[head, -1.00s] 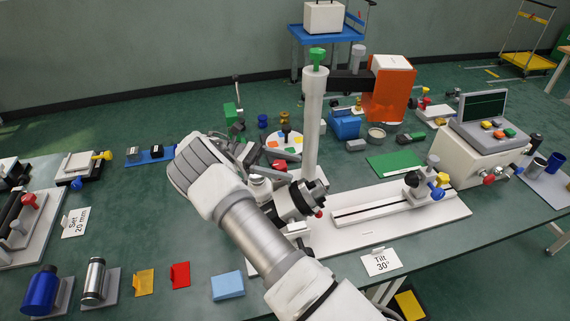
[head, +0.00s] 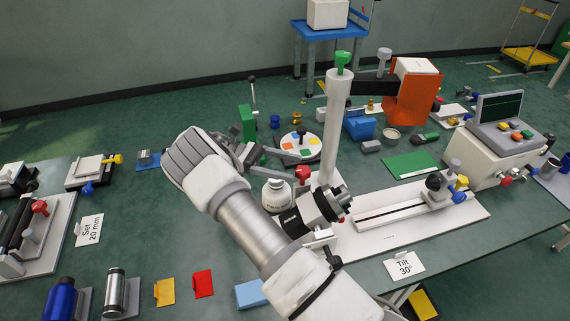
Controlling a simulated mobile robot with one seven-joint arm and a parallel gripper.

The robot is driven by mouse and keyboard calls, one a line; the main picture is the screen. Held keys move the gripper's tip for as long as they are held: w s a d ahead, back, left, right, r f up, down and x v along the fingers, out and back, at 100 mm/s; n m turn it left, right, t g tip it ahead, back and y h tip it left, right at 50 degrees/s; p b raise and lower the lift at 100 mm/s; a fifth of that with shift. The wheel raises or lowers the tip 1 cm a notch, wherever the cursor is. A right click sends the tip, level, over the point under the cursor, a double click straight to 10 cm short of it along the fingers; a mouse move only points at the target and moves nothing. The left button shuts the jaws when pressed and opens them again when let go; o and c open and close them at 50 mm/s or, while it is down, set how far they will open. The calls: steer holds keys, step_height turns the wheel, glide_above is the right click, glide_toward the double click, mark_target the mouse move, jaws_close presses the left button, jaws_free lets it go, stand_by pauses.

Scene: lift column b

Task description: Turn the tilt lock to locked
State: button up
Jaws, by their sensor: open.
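The lift column (head: 335,120) stands upright on a white base plate, with a green knob (head: 343,60) on top. A red knob (head: 302,173) sits low at the column's left side. A black and silver round part (head: 318,207) is at the column's foot. I cannot tell for sure which of these is the tilt lock, and no lock marking is readable. A card (head: 404,265) reading "Tilt 30°" lies in front. My gripper (head: 280,160) is open, just left of the column and near the red knob. My wrist hides part of it; contact cannot be told.
A round tray (head: 300,145) with coloured pieces stands behind my gripper. A rail with knobs (head: 390,208) runs right of the column, towards a console (head: 490,150). Blue, yellow and red pieces lie at the front.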

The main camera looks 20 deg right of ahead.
mark_target(303, 169)
stand_by(0.4)
steer(key=d+r+m+y, duration=0.1)
steer(key=y, duration=0.1)
steer(key=s+d+r+m+t+y, duration=0.1)
steer(key=d+r+m+y, duration=0.1)
steer(key=shift+s+d+r+p, duration=0.15)
steer(key=shift+r+p, duration=0.1)
steer(key=shift+p, duration=0.15)
steer(key=r+m+t+y, duration=0.1)
steer(key=y, duration=0.1)
steer(key=d+r+m+y, duration=0.1)
steer(key=m, duration=0.1)
steer(key=s+r+m+t+y+p, duration=0.1)
steer(key=m+y, duration=0.1)
steer(key=shift+d+r+t+y, duration=0.25)
steer(key=shift+r+t+y, duration=0.05)
step_height(303, 169, up, 12)
steer(key=a+m+t+y+p, duration=0.1)
steer(key=m+t+y+p, duration=0.1)
steer(key=m+t+y, duration=0.6)
step_height(303, 169, down, 18)
steer(key=m+h, duration=0.1)
steer(key=m+g+h+b, duration=0.1)
steer(key=shift+s+a+r+h+b, duration=0.1)
steer(key=shift+r+h+b, duration=0.2)
steer(key=shift+h, duration=0.1)
jaws_close()
